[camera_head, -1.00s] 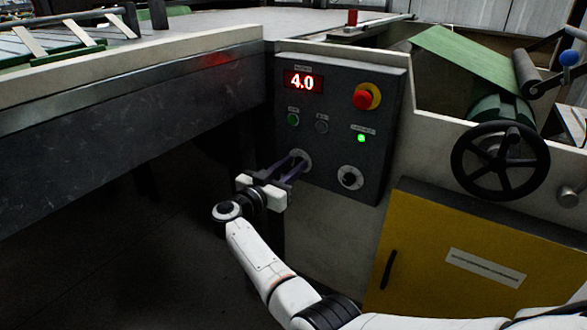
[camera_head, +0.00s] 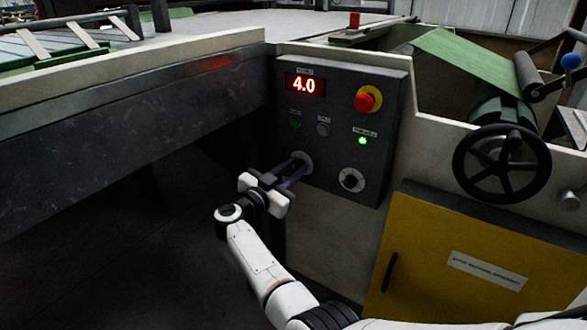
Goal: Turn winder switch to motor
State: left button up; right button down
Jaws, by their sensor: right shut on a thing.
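A dark control panel (camera_head: 340,107) on the machine's front carries a red display (camera_head: 305,85) reading 4.0. Two rotary switches sit low on it. My right gripper (camera_head: 297,167) is shut on the left rotary switch (camera_head: 304,159), whose pale round plate shows behind the fingertips while the knob is mostly hidden. The right rotary switch (camera_head: 351,180), with a dark knob on a pale plate, is free. The labels are too small to read, so I cannot tell the switch's setting. My left gripper is not in view.
A red emergency button (camera_head: 365,101), a green button (camera_head: 295,122), a grey button (camera_head: 323,129) and a lit green lamp (camera_head: 362,141) sit above the switches. A black handwheel (camera_head: 501,163) and a yellow cabinet door (camera_head: 450,262) are to the right. Dark open space lies under the table at left.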

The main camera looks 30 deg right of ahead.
jog(key=m, duration=0.4)
jog(key=shift+s+f+m+b, duration=0.1)
jog(key=shift+f+m+b, duration=0.1)
jog(key=shift+m+b, duration=0.2)
jog(key=shift+m, duration=0.8)
jog(key=shift+a, duration=0.1)
jog(key=c, duration=1.9)
grip_release()
jog(key=shift+o, duration=0.2)
jog(key=shift+r, duration=0.1)
